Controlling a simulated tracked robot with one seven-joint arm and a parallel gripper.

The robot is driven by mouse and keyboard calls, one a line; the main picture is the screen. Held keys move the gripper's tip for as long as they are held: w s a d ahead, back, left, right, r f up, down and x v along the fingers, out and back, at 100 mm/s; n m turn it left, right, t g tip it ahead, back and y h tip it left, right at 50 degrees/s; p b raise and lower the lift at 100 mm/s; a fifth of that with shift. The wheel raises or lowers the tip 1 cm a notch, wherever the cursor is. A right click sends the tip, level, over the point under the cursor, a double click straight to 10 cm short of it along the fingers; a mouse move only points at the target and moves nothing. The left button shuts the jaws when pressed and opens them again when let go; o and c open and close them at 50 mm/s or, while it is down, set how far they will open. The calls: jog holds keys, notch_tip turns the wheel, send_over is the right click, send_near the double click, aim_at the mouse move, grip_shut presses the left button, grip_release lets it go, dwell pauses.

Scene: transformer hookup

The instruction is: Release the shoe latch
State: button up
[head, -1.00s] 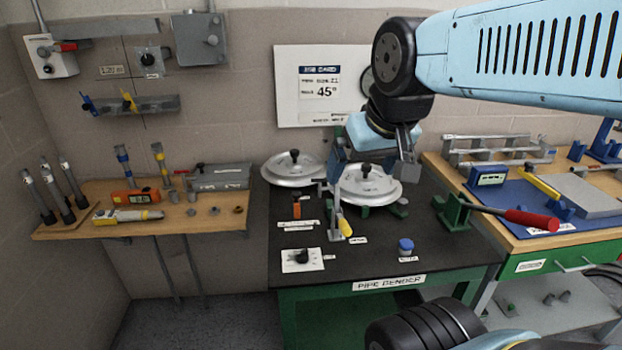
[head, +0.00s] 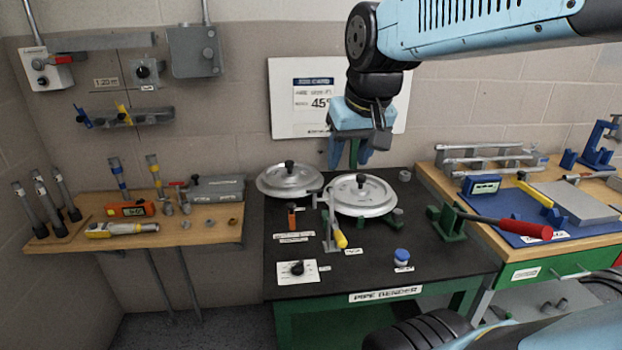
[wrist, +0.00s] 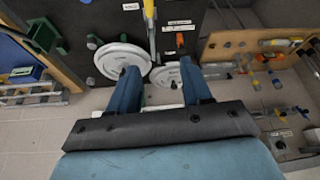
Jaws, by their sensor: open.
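The pipe bender's black bench (head: 300,250) carries two round silver discs with black knobs, a left one (head: 290,180) and a right one (head: 361,195). A lever with a yellow handle (head: 340,238) stands at the front of the right disc; it also shows at the top of the wrist view (wrist: 150,12). I cannot read which part is labelled as the shoe latch. My gripper (head: 348,155) points down behind the right disc, near the wall, apart from the lever. In the wrist view its two blue fingers (wrist: 160,72) are spread with nothing held between them.
A red-handled bar (head: 520,229) on a green mount juts out at the bench's right. A blue-capped item (head: 401,256) and a black knob on a white plate (head: 297,269) sit at the front. A wooden shelf (head: 190,235) with tools is on the left. A wall card hangs behind my gripper.

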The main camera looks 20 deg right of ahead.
jog(key=shift+m+g, duration=0.5)
jog(key=shift+g, duration=0.2)
jog(key=w, duration=0.3)
jog(key=w+r, duration=0.1)
jog(key=w, duration=0.1)
jog(key=w+d+r, duration=0.1)
jog(key=w, duration=0.2)
jog(key=shift+w+d, duration=0.1)
jog(key=shift+w, duration=0.2)
grip_shut()
jog(key=w+d+f+m+g, duration=0.1)
jog(key=w+d+f, duration=0.2)
jog(key=w, duration=0.7)
jog(key=w+d+f+m+g, duration=0.1)
jog(key=w+d+f+g, duration=0.1)
jog(key=w+f, duration=0.4)
jog(key=w+d+f+m+g+y, duration=0.1)
jog(key=w+d+f, duration=0.3)
jog(key=w, duration=1)
jog(key=shift+d+f+g, duration=0.25)
jog(key=shift+f+g, duration=0.3)
jog(key=shift+g, duration=0.15)
